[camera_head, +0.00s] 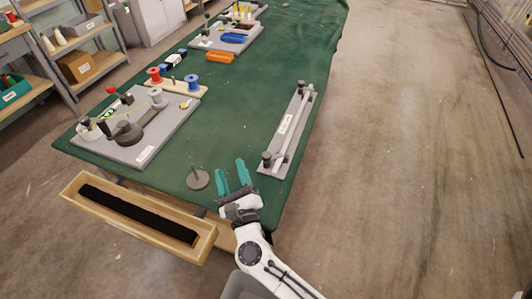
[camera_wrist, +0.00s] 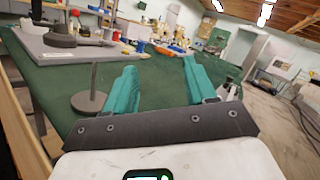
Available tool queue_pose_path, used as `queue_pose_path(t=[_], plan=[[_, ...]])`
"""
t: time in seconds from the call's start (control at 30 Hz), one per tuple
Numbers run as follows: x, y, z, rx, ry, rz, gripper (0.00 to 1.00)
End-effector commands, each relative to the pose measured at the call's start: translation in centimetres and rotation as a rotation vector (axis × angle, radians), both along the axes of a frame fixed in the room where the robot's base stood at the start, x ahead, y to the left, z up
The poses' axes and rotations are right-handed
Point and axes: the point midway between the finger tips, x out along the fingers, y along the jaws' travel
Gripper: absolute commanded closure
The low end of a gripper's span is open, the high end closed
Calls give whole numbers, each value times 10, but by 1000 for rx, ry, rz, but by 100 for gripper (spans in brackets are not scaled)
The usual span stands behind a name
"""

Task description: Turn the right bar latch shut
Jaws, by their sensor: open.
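A grey plate (camera_head: 276,164) lies along the right edge of the green table, with a long pale bar (camera_head: 293,125) on it. A dark knob-like latch stands at each end of the bar: a near one (camera_head: 266,158) and a far one (camera_head: 300,88). I cannot tell which is the right latch, or how far either is turned. My gripper (camera_head: 231,172) is open and empty over the table's near end, left of the near latch and apart from it. Its teal fingers also show in the wrist view (camera_wrist: 160,76); part of the bar fixture (camera_wrist: 226,88) shows beyond the right finger.
A round base with an upright post (camera_head: 199,179) stands just left of my gripper; it also shows in the wrist view (camera_wrist: 90,98). A wooden tray (camera_head: 207,241) with a black inside is at the table's near end. A grey board (camera_head: 148,154) with parts lies left.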

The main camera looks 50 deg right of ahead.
Motion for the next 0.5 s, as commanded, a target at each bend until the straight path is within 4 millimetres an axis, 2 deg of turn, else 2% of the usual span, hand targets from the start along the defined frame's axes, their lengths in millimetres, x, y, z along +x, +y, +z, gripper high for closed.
queue_pose_path(t=[0.1,0.2,0.37,0.5], plan=[[-16,-27,-19,234,-88,-178,44],[-31,-40,-36,370,-142,-297,44],[-46,-49,-52,478,-188,-405,44],[-47,-55,-56,501,-198,-433,44]])
